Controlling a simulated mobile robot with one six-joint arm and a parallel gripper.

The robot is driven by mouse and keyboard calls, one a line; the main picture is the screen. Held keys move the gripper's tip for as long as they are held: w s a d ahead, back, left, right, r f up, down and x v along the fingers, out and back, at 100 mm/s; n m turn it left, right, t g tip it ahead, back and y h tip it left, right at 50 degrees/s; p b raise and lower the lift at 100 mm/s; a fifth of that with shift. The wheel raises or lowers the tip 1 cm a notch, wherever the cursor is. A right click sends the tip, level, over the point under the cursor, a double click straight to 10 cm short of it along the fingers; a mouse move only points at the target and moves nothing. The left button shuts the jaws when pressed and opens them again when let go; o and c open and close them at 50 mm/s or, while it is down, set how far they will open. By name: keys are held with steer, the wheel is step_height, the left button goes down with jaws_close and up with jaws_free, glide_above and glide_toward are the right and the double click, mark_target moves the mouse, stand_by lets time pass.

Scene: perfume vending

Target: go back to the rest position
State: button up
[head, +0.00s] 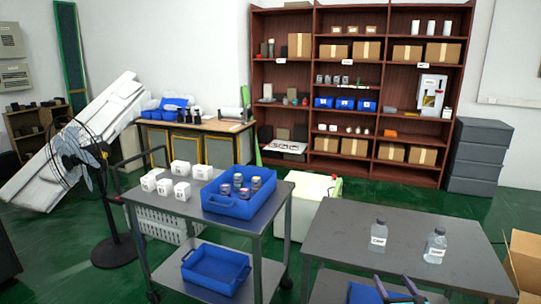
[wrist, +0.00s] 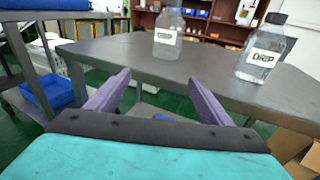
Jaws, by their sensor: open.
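My gripper (head: 396,287) shows at the bottom edge of the head view, at the front edge of the grey table (head: 335,240). In the wrist view its two purple fingers (wrist: 158,96) are spread apart with nothing between them. Two clear bottles with dark caps and white labels stand upright on the table. The left bottle (head: 378,236) and the right bottle (head: 435,247) are both apart from the fingers. In the wrist view the left bottle (wrist: 168,38) and the right bottle (wrist: 262,55) stand beyond the fingertips.
A grey cart (head: 150,225) stands left of the table with white boxes (head: 182,190) and a blue bin (head: 230,205) of small jars. A lower blue bin (head: 215,268) sits on its bottom shelf. A cardboard box (head: 525,260) is at the right. A wooden shelf (head: 360,15) stands behind.

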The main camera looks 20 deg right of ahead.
steer(key=w+a+f+n+g+y, duration=0.1)
steer(key=w+a+f+n+y, duration=0.2)
steer(key=a, duration=0.6)
steer(key=w+a+f+n+g+y, duration=0.1)
steer(key=w+a+f+n+y, duration=0.1)
steer(key=a+f, duration=0.5)
steer(key=w+a+f+n+g+y, duration=0.1)
steer(key=w+a+f+n+y, duration=0.15)
steer(key=a, duration=0.85)
steer(key=s+a+f+n+g+y, duration=0.25)
steer(key=s+a+f+n, duration=0.2)
steer(key=a, duration=0.55)
steer(key=s+a+f+n+g+y, duration=0.25)
steer(key=a+f+n, duration=0.25)
steer(key=a, duration=0.4)
steer(key=s+a+f+n+g+h, duration=0.1)
steer(key=s+a+f+n+g, duration=0.35)
steer(key=s, duration=0.35)
steer(key=s+a+f+n+g+h, duration=0.1)
steer(key=s+a+f+n+g, duration=0.4)
steer(key=s, duration=0.3)
steer(key=s+d+f+n+g+h, duration=0.3)
steer(key=s+d+n+h, duration=0.3)
steer(key=s+d+n, duration=0.5)
steer(key=shift+s+d+f+n+g+p, duration=0.35)
steer(key=shift+s+n+g, duration=0.3)
steer(key=shift+s+n, duration=0.15)
